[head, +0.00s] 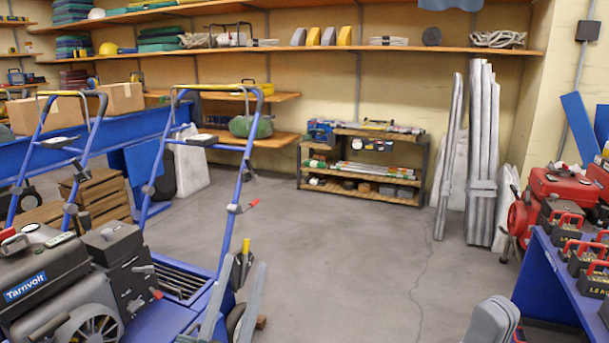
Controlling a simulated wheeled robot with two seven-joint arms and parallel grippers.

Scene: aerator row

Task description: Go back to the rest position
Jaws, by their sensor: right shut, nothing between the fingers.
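My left gripper (238,280) shows at the bottom, left of centre, as two light grey fingers pointing up. The fingers stand apart, and I see nothing clearly gripped between them. They overlap the view of the near blue-framed aerator (185,285); contact cannot be told. A dark part with a yellow tip (246,245) shows just behind the fingertips. My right gripper (494,318) is at the bottom edge, right of centre, as rounded grey fingers close together. It is shut and empty, left of the blue bench. Both wrists are cut off by the picture's lower edge.
An engine marked Tarnvolt (60,275) fills the lower left. A blue bench (560,285) with several red-handled black boxes stands at right, by a red machine (550,195). A low wooden shelf unit (362,165) stands at the back. The cracked grey floor (380,255) between is clear.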

